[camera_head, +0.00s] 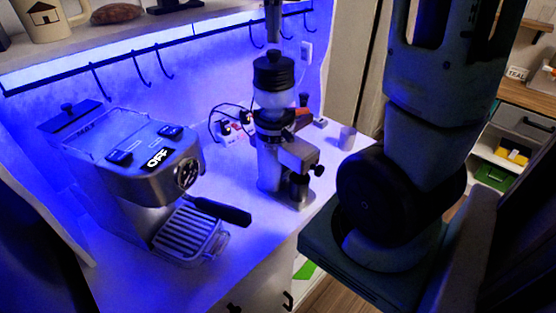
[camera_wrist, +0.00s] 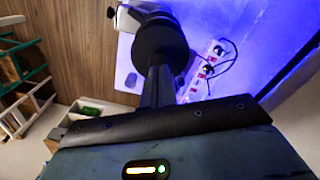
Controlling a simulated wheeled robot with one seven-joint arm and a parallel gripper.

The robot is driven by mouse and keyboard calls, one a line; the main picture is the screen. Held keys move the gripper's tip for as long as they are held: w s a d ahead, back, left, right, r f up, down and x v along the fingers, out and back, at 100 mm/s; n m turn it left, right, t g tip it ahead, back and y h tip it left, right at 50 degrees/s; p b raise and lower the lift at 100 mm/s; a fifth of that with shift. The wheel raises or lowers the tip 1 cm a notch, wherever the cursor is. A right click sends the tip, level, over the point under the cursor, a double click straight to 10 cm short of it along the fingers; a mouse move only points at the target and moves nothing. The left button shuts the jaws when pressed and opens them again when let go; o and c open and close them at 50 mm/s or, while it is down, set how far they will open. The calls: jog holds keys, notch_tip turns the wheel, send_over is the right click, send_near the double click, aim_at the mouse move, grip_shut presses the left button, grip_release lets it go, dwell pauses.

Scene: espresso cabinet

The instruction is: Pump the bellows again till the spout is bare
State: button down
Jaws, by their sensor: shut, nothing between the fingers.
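The grinder (camera_head: 268,160) stands on the white counter. Its black ribbed bellows (camera_head: 273,74) sits on top, above a pale section; the bellows also shows as a black disc in the wrist view (camera_wrist: 158,38). My gripper (camera_head: 273,38) is shut and empty, pointing down just above the bellows; in the wrist view its fingers (camera_wrist: 160,72) overlap the bellows. I cannot tell whether they touch. The grinder's spout (camera_head: 297,157) juts right over a dark metal cup (camera_head: 299,187). The spout's opening is hidden, and any grounds on it are too small to tell.
A power strip (camera_head: 237,127) with cables lies behind. A small grey cup (camera_head: 347,138) stands right. Hooks hang from the shelf rail above.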

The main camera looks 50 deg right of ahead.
jog(key=shift+f+b, duration=0.95)
jog(key=shift+f, duration=0.55)
dwell(0.4)
jog(key=shift+r+p, duration=3.25)
jog(key=shift+r, duration=0.4)
jog(key=shift+f, duration=0.1)
